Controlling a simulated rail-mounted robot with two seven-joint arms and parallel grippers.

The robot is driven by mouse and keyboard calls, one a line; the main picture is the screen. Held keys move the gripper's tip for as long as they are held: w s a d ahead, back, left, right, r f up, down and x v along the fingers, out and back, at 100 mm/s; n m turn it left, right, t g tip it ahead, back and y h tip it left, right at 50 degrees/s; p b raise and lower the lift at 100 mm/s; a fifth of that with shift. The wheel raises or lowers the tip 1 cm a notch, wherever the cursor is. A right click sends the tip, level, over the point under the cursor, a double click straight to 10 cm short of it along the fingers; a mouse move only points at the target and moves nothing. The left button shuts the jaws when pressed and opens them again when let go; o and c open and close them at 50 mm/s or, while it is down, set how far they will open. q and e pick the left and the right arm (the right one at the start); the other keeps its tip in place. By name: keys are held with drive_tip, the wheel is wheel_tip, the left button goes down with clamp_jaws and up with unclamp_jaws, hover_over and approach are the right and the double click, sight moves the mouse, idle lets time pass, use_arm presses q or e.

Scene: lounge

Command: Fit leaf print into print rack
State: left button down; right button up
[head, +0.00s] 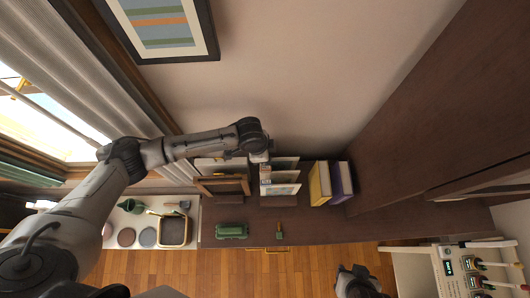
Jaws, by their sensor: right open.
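Several upright prints or cards stand on a dark wooden shelf top (330,232) against the wall. One, with a blue-and-tan picture (281,189), stands in front of paler ones. I cannot tell which is the leaf print, and the print rack is not clearly distinguishable among them. My left arm reaches in from the left. The left gripper (260,156) is just behind these prints, seen from above. Its fingers are mostly hidden, so its grip is unclear. My right gripper (357,284) is open at the bottom edge, over the floor and away from the shelf.
A brown wooden frame (222,186) stands left of the prints. Yellow (320,183) and purple (341,181) books stand right. A green toy car (232,231) and a small brass-coloured item (279,231) lie in front. A white side table (198,222) holds a tray (173,231).

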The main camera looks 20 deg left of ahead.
use_arm(q)
drive_tip(key=shift+f, duration=0.2)
drive_tip(key=c, duration=1)
unclamp_jaws()
drive_tip(key=shift+r, duration=0.15)
drive_tip(key=shift+p+v, duration=0.95)
drive_tip(key=shift+p, duration=0.25)
drive_tip(key=shift+p+v, duration=0.95)
drive_tip(key=shift+p, duration=0.2)
drive_tip(key=shift+p+v, duration=1.05)
drive_tip(key=shift+p, duration=0.2)
